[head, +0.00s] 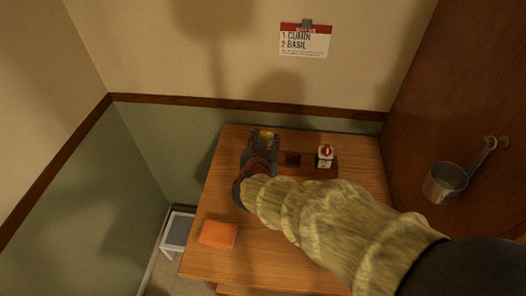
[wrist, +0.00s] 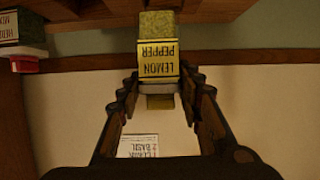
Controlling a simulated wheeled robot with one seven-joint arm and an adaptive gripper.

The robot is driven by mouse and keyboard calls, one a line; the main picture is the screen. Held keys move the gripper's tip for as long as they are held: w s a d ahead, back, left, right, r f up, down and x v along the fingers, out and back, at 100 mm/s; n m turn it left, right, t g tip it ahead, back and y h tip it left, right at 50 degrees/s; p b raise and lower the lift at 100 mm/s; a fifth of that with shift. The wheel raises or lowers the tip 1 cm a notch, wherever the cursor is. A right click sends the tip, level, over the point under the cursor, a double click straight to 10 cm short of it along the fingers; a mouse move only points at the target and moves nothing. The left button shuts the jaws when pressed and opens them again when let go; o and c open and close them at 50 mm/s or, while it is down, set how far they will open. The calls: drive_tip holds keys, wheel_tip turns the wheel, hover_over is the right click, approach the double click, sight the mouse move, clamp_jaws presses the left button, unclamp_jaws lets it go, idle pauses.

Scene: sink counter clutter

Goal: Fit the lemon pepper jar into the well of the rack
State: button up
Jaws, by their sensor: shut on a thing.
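The lemon pepper jar (wrist: 157,50), with a yellow label and greenish-yellow contents, is between the fingers of my gripper (wrist: 160,88). The label reads upside down in the wrist view. In the head view my gripper (head: 263,138) is at the left of the dark wooden rack (head: 309,170), whose left end it hides. The rack has an empty square well (head: 292,159) in view. A jar with a red lid (head: 325,152) stands to the right of that well; its herb mix label (wrist: 17,24) shows in the wrist view. Whether the lemon pepper jar touches the rack cannot be told.
An orange cloth or sponge (head: 217,233) lies at the table's front left. A card (head: 304,41) listing cumin and basil hangs on the wall behind. A metal cup (head: 444,183) hangs at the right. Bare wooden tabletop (head: 215,190) shows left of my arm.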

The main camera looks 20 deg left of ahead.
drive_tip(key=shift+w+a+f+b, duration=0.25)
drive_tip(key=shift+w+a+f, duration=0.1)
drive_tip(key=shift+f, duration=0.2)
drive_tip(key=shift+w+a+f+b, duration=0.2)
drive_tip(key=shift+w+a+f, duration=0.1)
drive_tip(key=shift+f, duration=0.25)
drive_tip(key=shift+f+b, duration=0.6)
drive_tip(key=shift+f, duration=0.85)
drive_tip(key=shift+f, duration=0.15)
drive_tip(key=o, duration=1.2)
drive_tip(key=shift+o, duration=0.2)
